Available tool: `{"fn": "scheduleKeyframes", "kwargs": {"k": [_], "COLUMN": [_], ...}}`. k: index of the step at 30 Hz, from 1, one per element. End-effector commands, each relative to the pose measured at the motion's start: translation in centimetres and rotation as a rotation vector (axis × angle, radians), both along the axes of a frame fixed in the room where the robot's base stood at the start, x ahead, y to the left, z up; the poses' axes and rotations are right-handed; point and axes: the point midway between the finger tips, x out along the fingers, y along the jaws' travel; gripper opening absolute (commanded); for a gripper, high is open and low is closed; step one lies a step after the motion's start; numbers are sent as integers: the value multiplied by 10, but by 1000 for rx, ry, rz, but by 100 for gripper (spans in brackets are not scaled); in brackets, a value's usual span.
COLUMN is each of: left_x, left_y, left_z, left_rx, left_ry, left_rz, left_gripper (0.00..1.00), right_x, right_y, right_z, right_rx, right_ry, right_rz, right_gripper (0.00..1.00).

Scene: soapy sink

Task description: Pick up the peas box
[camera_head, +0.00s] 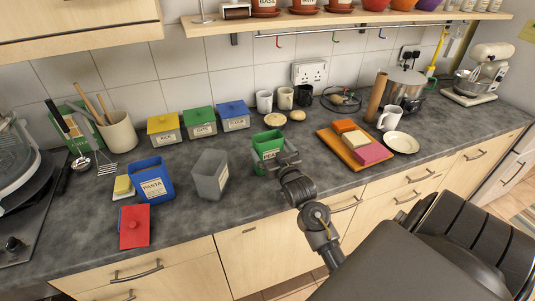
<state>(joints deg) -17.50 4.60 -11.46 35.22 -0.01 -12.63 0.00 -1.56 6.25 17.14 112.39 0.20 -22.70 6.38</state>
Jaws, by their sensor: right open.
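The peas box (268,142) is a green, open-topped box with a white label. It stands upright on the grey counter, near the middle of the view. My right gripper (279,160) is open at the box's front right side and hides its lower right part. I cannot tell whether the fingers touch the box or are around one of its walls. My left gripper is not in view.
A grey open box (209,176) and a blue pasta box (150,182) stand to the left. Lidded yellow (163,129), green (199,122) and blue boxes (233,116) stand behind. A wooden board (340,147) with colored blocks lies to the right. A shelf (340,22) hangs above.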

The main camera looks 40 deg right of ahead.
Motion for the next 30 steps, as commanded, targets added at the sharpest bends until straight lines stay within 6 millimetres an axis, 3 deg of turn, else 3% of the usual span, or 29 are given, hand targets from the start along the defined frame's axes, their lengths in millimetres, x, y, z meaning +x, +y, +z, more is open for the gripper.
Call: {"fn": "scheduleKeyframes", "kwargs": {"k": [6,15,23,30], "left_x": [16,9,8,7], "left_y": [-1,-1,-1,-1], "left_z": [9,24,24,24], "left_rx": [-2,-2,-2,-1], "left_ry": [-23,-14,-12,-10], "left_rz": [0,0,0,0], "left_gripper": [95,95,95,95], "right_x": [10,48,51,51], "right_y": [-2,-13,-14,-13], "right_z": [2,-1,-3,-3], "right_rx": [1,-1,-1,-1], "right_ry": [2,1,1,1], "right_rz": [2,2,3,3], "right_gripper": [100,100,100,72]}}
